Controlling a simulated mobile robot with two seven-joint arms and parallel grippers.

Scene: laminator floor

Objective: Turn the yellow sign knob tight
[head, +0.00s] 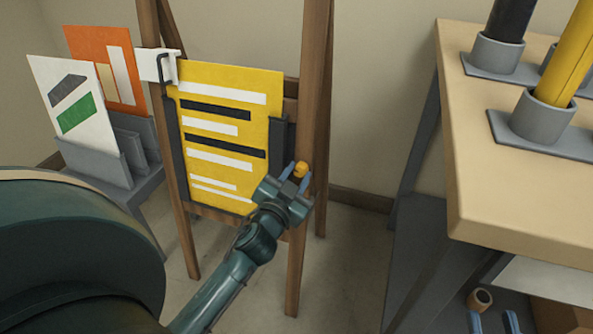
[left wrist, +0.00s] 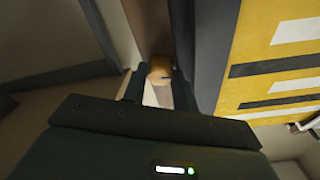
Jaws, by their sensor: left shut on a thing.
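The yellow sign knob (head: 301,169) sits on the right leg of a wooden easel, beside the lower right corner of the yellow sign (head: 225,125). My left gripper (head: 294,178) is shut on the knob, with one finger on each side of it. The left wrist view also shows the knob (left wrist: 159,71) between the two dark fingers of my left gripper (left wrist: 160,84). The sign (left wrist: 280,60) stands close beside the fingers there. The knob's tightness cannot be seen.
The wooden easel (head: 316,60) holds the sign between dark side rails. A grey rack (head: 90,165) with orange and white boards stands left. A wooden bench (head: 530,200) with grey tube holders fills the right. A small brown roll (head: 480,298) lies below it.

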